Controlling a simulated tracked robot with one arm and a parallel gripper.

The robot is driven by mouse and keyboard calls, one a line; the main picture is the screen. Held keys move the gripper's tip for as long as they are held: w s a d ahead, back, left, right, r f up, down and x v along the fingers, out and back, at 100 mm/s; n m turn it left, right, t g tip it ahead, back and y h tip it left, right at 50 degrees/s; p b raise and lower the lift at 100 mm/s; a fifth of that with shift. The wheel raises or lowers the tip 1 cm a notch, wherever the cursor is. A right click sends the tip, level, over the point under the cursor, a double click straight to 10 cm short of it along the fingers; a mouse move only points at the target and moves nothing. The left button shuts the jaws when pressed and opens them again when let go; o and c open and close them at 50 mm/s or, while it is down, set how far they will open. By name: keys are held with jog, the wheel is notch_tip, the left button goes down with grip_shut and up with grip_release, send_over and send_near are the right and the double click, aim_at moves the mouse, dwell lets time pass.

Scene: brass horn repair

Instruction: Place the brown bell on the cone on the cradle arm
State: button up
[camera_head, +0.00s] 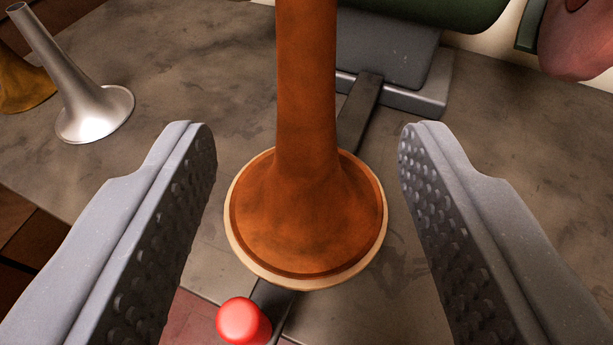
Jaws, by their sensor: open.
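The brown bell (306,185) stands upright in the middle of the view, flared end down, its narrow stem running out of the top of the picture. Its rim rests on or just above a pale round disc (300,284). A dark bar (360,108), which looks like the cradle arm, runs behind and beneath it. A cone is not visible; the bell would hide anything inside it. My gripper (308,150) is open, one finger on each side of the bell, with a gap on both sides and no contact.
A silver bell (92,105) stands at the upper left, with a brassy bell (22,85) partly behind it. A red knob (242,322) sits below the bell. A grey block (390,50) and a dark green form (440,10) stand behind.

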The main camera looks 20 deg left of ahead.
jog(key=shift+s+d+r, duration=0.2)
jog(key=shift+s+d, duration=0.05)
jog(key=shift+s, duration=0.35)
jog(key=d+r+m+t+h, duration=0.15)
jog(key=r+h, duration=0.25)
jog(key=r, duration=0.9)
jog(key=d+r+m+t+h, duration=0.1)
jog(key=d+r+t+h, duration=0.2)
jog(key=r, duration=1.1)
jog(key=s+a+r+m+g, duration=0.1)
jog(key=s+a+r, duration=0.3)
jog(key=s+r, duration=0.3)
jog(key=s+a+r+m+g+y, duration=0.1)
jog(key=s+a+r, duration=0.3)
jog(key=s+r, duration=0.4)
jog(key=shift+a+r, duration=0.2)
jog(key=shift+r, duration=0.65)
jog(key=shift+g, duration=0.25)
